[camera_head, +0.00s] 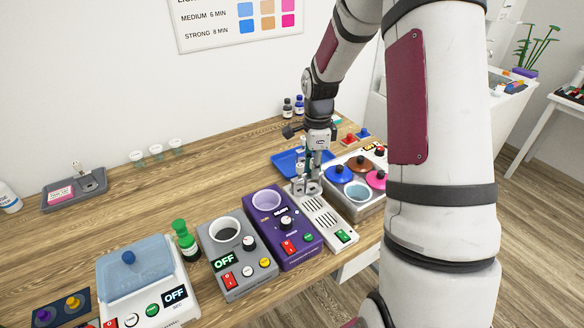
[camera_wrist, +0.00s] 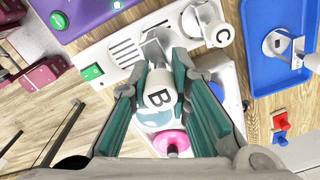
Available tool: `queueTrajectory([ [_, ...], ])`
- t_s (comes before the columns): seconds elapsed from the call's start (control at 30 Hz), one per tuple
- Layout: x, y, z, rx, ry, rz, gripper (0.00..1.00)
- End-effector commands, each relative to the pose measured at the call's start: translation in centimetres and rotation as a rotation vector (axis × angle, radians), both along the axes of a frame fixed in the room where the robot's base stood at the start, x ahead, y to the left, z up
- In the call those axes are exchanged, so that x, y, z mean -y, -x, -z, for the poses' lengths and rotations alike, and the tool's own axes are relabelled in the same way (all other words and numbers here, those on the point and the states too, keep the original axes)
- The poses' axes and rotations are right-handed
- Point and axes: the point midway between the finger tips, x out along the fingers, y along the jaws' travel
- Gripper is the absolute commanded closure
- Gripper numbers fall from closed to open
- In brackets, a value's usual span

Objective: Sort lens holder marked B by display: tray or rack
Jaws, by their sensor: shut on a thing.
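The lens holder marked B (camera_wrist: 158,97) has a white round knob with a black letter. In the wrist view it is between the green-padded fingers of my gripper (camera_wrist: 165,88), which is shut on it. The holder's lower metal part is over or on the pale slotted unit (camera_wrist: 98,66); I cannot tell whether it touches. A holder marked C (camera_wrist: 220,34) stands just beside it. The blue tray (camera_wrist: 250,75) lies to the right with another metal holder (camera_wrist: 278,45) in it. In the head view my gripper (camera_head: 309,172) is above the far end of the slotted unit (camera_head: 327,222).

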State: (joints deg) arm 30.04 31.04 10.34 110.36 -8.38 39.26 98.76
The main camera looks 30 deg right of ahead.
Motion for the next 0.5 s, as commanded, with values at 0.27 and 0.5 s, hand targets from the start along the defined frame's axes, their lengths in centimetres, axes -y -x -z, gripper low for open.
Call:
queueTrajectory([
  [0.27,0.2,0.0,1.9,-0.002,-0.001,0.004,1.00],
  [0.5,0.1,-0.1,4.1,-0.002,-0.001,0.003,1.00],
])
